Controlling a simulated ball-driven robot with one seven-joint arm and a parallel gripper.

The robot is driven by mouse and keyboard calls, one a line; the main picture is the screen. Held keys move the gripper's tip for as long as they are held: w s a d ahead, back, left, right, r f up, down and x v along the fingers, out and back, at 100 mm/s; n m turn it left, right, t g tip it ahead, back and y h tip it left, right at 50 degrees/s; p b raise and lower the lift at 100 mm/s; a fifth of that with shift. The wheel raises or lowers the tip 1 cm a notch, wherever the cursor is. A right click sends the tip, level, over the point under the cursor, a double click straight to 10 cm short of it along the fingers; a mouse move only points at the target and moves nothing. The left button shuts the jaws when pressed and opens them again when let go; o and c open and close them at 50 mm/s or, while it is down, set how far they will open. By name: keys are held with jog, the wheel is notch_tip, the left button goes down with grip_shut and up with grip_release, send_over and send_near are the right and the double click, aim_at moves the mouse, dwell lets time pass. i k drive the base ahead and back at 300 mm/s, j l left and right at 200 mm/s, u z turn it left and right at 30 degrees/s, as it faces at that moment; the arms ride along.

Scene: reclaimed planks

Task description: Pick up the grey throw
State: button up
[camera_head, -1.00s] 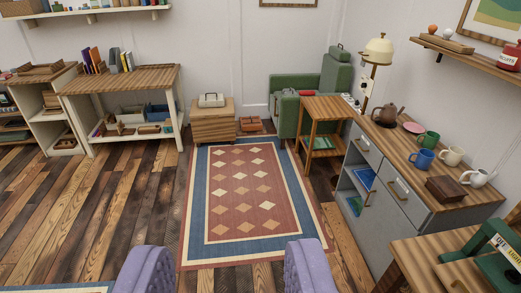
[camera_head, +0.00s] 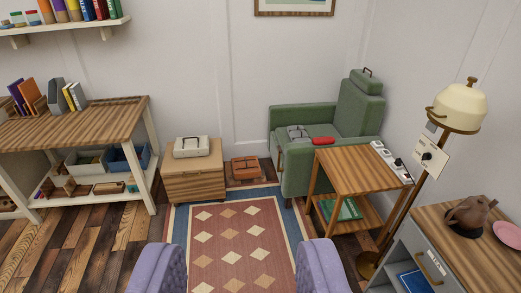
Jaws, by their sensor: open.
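A small grey folded thing, which looks like the grey throw (camera_head: 298,132), lies on the seat of the green armchair (camera_head: 300,165) at the back of the room, right of centre. A small red thing (camera_head: 322,141) lies beside it on the seat. My gripper (camera_head: 237,268) shows as two purple padded fingers at the bottom edge, set wide apart. It is open and empty, in front of the rug and well short of the armchair.
A wooden side table (camera_head: 350,160) stands in front of the chair's right side, with a lamp (camera_head: 459,108) to its right. A grey cabinet (camera_head: 455,220) is at lower right. A wooden chest (camera_head: 195,180) and a shelf table (camera_head: 75,122) stand left. The patterned rug (camera_head: 235,240) is clear.

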aim_at(297, 134)
jog(key=i, duration=2.45)
jog(key=i+j+z, duration=0.1)
jog(key=i+z, duration=0.35)
jog(key=i+j+z, duration=0.4)
jog(key=i, duration=0.15)
jog(key=i+j+z, duration=1.1)
jog(key=j+z, duration=0.2)
jog(key=j, duration=0.3)
